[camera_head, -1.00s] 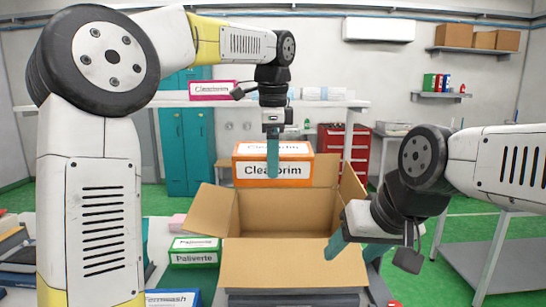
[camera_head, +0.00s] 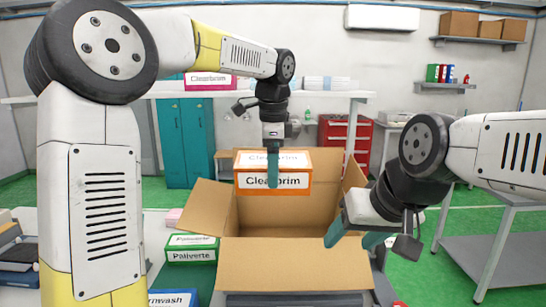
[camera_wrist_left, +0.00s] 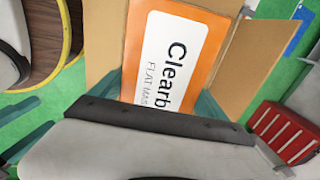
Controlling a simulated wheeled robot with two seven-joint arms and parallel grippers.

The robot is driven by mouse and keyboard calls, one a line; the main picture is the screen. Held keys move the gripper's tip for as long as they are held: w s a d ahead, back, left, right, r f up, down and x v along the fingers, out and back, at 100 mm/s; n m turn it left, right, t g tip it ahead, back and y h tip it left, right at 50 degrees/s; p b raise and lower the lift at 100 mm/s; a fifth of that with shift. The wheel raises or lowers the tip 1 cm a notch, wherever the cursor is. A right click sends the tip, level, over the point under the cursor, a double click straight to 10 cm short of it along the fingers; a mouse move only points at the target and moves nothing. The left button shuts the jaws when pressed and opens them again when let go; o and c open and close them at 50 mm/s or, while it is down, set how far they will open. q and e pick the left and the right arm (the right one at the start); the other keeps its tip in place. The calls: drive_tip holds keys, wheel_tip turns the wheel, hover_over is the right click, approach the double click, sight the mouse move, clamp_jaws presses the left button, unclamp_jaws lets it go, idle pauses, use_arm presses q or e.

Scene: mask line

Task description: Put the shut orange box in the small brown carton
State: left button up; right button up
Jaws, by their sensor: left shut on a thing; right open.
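The shut orange box (camera_head: 300,188), with a white label reading "Clearbrim", hangs at the back part of the open brown carton (camera_head: 302,278). My left gripper (camera_head: 273,178) is shut on the orange box from above. In the left wrist view the orange box (camera_wrist_left: 172,55) sits between the teal fingers, with carton flaps beyond it. The carton's flaps are spread outward and its inside looks empty apart from the box at the back. I cannot tell how far the box's bottom is inside. My right gripper (camera_head: 352,240) is open and empty at the carton's right flap.
Green boxes labelled "Paliverte" (camera_head: 192,255) stand left of the carton. A pink-labelled box (camera_head: 210,81) lies on the rear shelf. A red drawer cabinet (camera_head: 345,138) and teal lockers (camera_head: 188,143) stand behind. A grey table (camera_head: 490,245) is at the right.

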use_arm(q)
drive_tip(key=shift+w+f, duration=0.8)
drive_tip(key=shift+f, duration=3.75)
drive_tip(key=shift+w+f, duration=0.85)
drive_tip(key=shift+f, duration=3.65)
drive_tip(key=shift+w+f, duration=0.8)
drive_tip(key=shift+f, duration=3.75)
drive_tip(key=o, duration=1.4)
drive_tip(key=shift+o, duration=0.2)
wheel_tip(320, 180, up, 7)
